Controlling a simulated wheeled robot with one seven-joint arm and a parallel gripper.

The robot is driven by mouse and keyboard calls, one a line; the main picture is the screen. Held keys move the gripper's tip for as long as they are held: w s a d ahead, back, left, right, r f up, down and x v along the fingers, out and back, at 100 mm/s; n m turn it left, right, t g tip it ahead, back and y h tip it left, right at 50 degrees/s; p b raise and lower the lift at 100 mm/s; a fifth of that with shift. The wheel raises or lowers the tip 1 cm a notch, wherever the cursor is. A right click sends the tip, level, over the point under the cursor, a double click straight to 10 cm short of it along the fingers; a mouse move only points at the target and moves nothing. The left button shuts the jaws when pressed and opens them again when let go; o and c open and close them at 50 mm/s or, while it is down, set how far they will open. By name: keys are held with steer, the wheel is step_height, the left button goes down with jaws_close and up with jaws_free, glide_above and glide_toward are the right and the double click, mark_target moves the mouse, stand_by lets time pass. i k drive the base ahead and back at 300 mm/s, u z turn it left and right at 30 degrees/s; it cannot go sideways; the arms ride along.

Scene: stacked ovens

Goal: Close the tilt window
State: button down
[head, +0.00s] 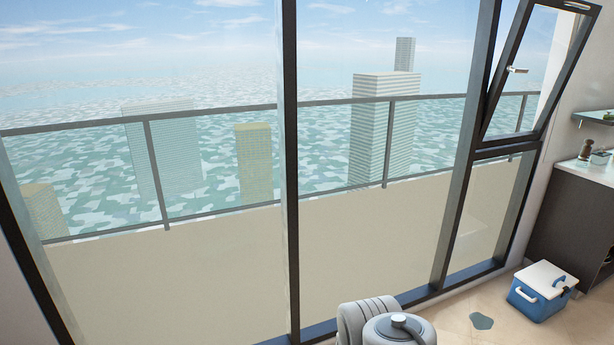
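The tilt window (489,125) is at the upper right of the head view. Its dark-framed sash leans inward at the top, and its lower edge meets the frame, so it stands tilted open. The fixed window frame (476,75) stands to the left of the sash, with a visible gap that widens toward the top. My gripper is not in view. Only grey rounded parts of my arm show at the bottom centre, well below and left of the window.
A blue and white cooler box (541,291) stands on the floor below the window. A puddle-like patch (481,321) lies on the floor left of it. A dark cabinet (572,222) with a light top and a shelf (594,117) are at the right. Tall fixed panes fill the left.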

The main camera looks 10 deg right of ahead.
mark_target(591, 12)
steer(key=z, duration=2.1)
steer(key=i, duration=3.9)
steer(key=u, duration=3)
